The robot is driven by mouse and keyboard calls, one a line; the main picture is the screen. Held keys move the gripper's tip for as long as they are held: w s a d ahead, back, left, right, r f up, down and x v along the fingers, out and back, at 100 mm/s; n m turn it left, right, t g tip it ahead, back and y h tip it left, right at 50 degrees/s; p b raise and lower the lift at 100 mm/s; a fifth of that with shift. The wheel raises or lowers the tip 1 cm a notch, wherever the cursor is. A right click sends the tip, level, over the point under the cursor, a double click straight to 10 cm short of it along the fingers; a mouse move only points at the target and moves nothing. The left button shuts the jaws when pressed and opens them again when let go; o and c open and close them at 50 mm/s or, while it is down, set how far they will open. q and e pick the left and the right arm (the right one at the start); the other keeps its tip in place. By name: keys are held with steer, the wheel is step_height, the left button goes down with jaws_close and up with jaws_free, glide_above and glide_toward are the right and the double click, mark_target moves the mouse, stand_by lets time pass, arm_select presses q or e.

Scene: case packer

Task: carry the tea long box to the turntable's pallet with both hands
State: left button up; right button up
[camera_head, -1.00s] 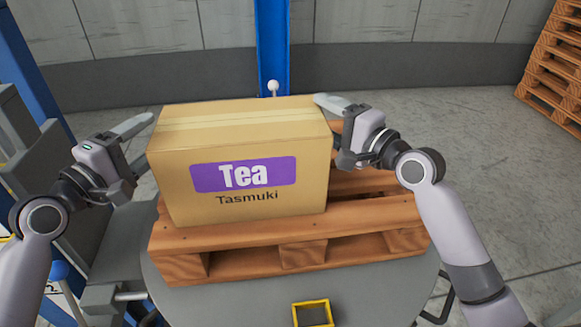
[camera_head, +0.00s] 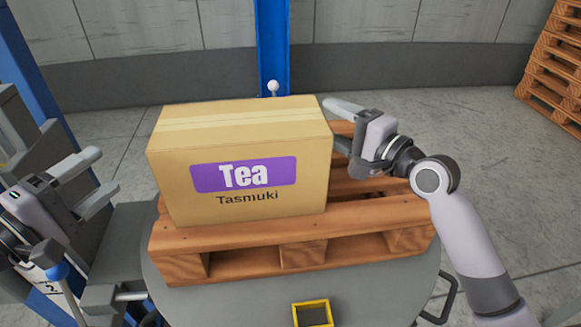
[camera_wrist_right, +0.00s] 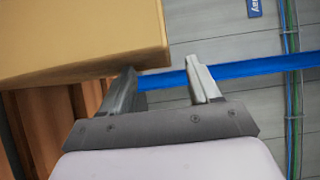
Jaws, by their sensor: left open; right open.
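The tea long box (camera_head: 240,150) is a brown carton with a purple "Tea" label. It sits upright on the left part of the wooden pallet (camera_head: 240,240), which lies on the grey round turntable (camera_head: 250,297). My left gripper (camera_head: 98,172) is open and empty, well to the left of the box with a clear gap. My right gripper (camera_head: 333,122) is open and empty beside the box's right side, its fingertips close to it. In the right wrist view the box (camera_wrist_right: 80,40) is at upper left, and the right gripper's fingers (camera_wrist_right: 162,80) hold nothing.
A blue post (camera_head: 272,50) stands behind the pallet. A grey machine (camera_head: 30,150) is at the left, with a blue-knobbed lever (camera_head: 57,272) near my left gripper. Stacked pallets (camera_head: 555,65) stand at the far right. The floor right of the turntable is clear.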

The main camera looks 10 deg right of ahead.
steer(key=v, duration=0.9)
steer(key=shift+s, duration=0.35)
steer(key=shift+d, duration=0.15)
